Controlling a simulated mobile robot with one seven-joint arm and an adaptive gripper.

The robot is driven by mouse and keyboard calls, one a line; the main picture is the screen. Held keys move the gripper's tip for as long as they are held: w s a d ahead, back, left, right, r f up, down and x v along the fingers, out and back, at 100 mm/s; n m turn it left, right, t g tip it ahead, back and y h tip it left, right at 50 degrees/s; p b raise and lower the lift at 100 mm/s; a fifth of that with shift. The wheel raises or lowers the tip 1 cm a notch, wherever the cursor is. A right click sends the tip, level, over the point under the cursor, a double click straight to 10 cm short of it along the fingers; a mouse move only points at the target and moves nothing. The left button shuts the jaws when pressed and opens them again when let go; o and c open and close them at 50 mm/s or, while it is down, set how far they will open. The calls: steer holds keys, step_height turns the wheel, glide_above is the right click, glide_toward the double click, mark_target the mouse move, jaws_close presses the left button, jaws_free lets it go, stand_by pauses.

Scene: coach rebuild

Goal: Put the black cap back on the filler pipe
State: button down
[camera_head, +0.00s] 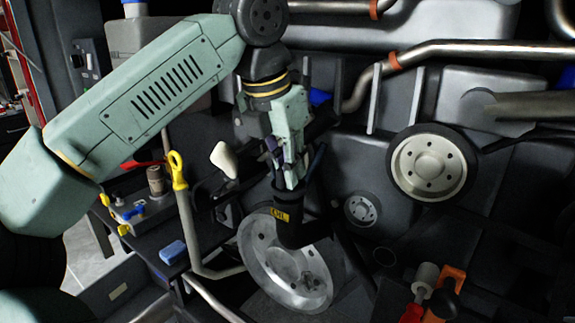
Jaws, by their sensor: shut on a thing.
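My gripper (292,182) points down near the middle of the head view, its fingers closed around a dark thing that I take to be the black cap. The cap is mostly hidden by the fingers and blends with the dark parts around it. Directly below is a black upright cylinder, which looks like the filler pipe (296,232), with a yellow label (281,215) on its side. The fingertips are at the pipe's upper end. I cannot tell whether the cap touches the pipe or sits level on it.
A large grey pulley (262,268) is behind and below the pipe, and another pulley (431,164) is to the right. A yellow-handled dipstick (178,170) stands left. A blue block (172,251) lies on the dark bench. Orange and red tools (447,290) are at lower right.

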steer(key=shift+f+b, duration=0.3)
steer(key=shift+f, duration=0.15)
steer(key=shift+f+b, duration=0.3)
steer(key=shift+f, duration=0.15)
stand_by(0.5)
steer(key=c, duration=1.5)
jaws_free()
steer(key=shift+c, duration=0.2)
steer(key=shift+o, duration=0.5)
steer(key=o, duration=0.4)
steer(key=shift+c, duration=0.2)
steer(key=shift+r, duration=0.15)
